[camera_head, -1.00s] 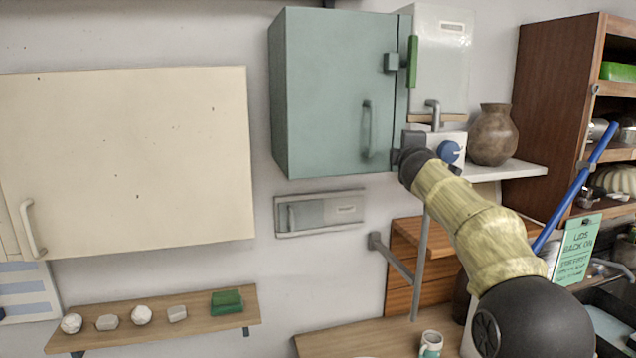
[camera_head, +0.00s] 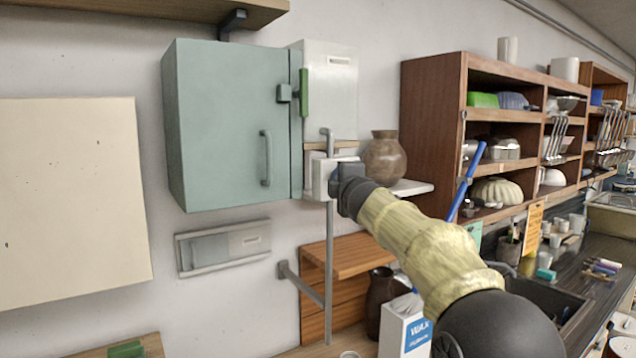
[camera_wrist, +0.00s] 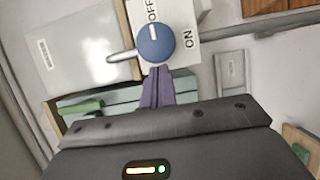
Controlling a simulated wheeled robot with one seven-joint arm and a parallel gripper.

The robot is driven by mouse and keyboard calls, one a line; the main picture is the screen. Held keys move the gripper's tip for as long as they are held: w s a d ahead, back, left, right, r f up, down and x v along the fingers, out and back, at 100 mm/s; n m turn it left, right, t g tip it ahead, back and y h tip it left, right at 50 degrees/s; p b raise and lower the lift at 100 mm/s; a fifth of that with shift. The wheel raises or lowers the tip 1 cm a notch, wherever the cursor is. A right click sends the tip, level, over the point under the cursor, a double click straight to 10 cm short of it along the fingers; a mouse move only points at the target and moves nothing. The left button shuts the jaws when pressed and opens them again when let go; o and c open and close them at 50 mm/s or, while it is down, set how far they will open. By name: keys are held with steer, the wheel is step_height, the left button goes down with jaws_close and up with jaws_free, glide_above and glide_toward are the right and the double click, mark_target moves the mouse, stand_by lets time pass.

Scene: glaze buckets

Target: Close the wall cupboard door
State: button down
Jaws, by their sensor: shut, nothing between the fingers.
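The teal wall cupboard (camera_head: 235,120) hangs at the centre left in the head view. Its door front has a grey bar handle (camera_head: 266,158) and a green latch tab (camera_head: 304,92) at the right edge. The door looks flush or nearly so; I cannot tell whether a small gap is left. My gripper (camera_head: 340,184) is to the right of and below the handle, in front of the white switch box. In the wrist view my purple fingers (camera_wrist: 158,78) are shut and empty, their tips close to the blue knob (camera_wrist: 156,43). Contact cannot be told. Teal surfaces show behind them.
A white wall box (camera_head: 331,95) and a brown vase (camera_head: 384,158) are right of the cupboard. A grey pipe (camera_head: 329,255) runs down below it. A cream panel (camera_head: 70,200) is at left. Wooden shelving (camera_head: 432,125) and a blue pole (camera_head: 466,185) stand at right.

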steer(key=s+d+f+m+g+h+b, duration=0.1)
steer(key=s+d+f+m+g, duration=0.3)
steer(key=f, duration=0.6)
steer(key=s+d+f+m+g+h+b, duration=0.1)
steer(key=s+d+f+m, duration=0.15)
steer(key=s+f, duration=0.55)
steer(key=s+d+f+m+g+h+b, duration=0.1)
steer(key=s+d+f+m+g+h, duration=0.3)
steer(key=f, duration=0.8)
steer(key=s+f+m+g+y+b, duration=0.1)
steer(key=s+f+m+g, duration=0.2)
steer(key=s+f, duration=0.6)
steer(key=s+f+m+g+y+b, duration=0.1)
steer(key=s+f+m+g, duration=0.2)
steer(key=s, duration=1.2)
step_height(320, 180, down, 6)
steer(key=m, duration=0.3)
steer(key=shift+d+f+m+y, duration=0.25)
steer(key=shift+m+y, duration=0.1)
steer(key=shift+y, duration=0.05)
steer(key=shift+s, duration=0.1)
